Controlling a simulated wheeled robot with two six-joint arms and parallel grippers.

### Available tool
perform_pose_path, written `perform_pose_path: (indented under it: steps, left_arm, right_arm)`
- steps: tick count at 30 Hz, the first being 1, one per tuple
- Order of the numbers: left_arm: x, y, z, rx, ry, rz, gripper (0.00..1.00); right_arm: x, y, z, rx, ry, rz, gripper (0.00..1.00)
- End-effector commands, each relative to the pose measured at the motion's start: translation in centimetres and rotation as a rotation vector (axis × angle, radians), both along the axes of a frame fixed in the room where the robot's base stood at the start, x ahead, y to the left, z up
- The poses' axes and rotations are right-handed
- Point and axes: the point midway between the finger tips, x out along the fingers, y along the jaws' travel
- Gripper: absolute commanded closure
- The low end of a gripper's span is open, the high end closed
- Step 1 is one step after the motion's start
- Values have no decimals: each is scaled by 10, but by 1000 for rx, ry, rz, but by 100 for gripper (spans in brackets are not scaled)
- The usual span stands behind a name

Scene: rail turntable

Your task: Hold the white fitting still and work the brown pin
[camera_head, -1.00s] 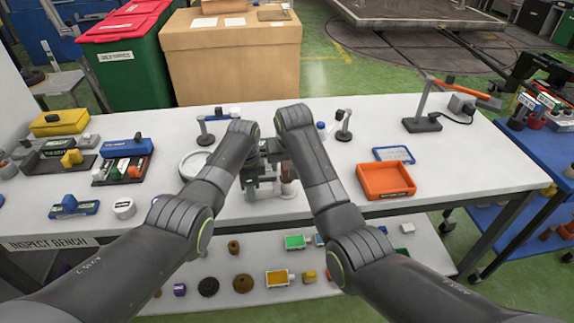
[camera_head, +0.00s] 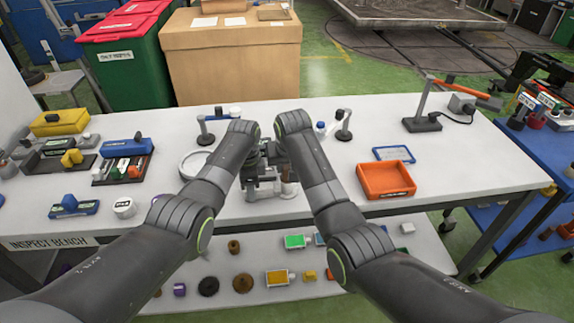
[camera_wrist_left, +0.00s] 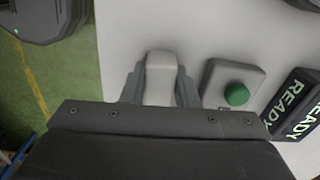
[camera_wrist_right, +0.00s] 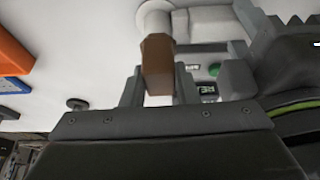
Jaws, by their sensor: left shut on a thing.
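The white fitting (camera_wrist_left: 161,75) shows in the left wrist view between the fingers of my left gripper (camera_wrist_left: 161,88), which is shut on it. The brown pin (camera_wrist_right: 157,60) shows in the right wrist view between the fingers of my right gripper (camera_wrist_right: 158,92). It has flat sides and its far end meets the white round part of the fitting (camera_wrist_right: 157,22). The pin fills most of the finger gap; I cannot tell whether the fingers press on it. In the head view my forearms and wrists hide most of the fitting and pin.
An orange tray (camera_head: 385,179) and a blue-framed card (camera_head: 393,154) lie to the right on the white bench (camera_head: 340,210). A round white dish (camera_head: 193,165) is to the left. A green button box (camera_wrist_left: 235,90) and READY signs (camera_wrist_left: 293,105) stand close to the fitting.

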Motion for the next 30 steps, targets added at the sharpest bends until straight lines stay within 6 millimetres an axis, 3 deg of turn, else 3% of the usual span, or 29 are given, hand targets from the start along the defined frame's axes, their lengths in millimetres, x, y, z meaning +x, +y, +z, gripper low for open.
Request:
perform_pose_path:
  steps: [1, 6, 30]
  left_arm:
    - [0, 0, 0, -1, -1, 0, 99]
    - [0, 0, 0, 0, -1, 0, 99]
    - [0, 0, 0, 1, 0, 0, 99]
  right_arm:
    - [0, 0, 0, 0, 0, 0, 78]
    - [0, 0, 0, 0, 0, 0, 100]
    - [0, 0, 13, 0, -2, 0, 100]
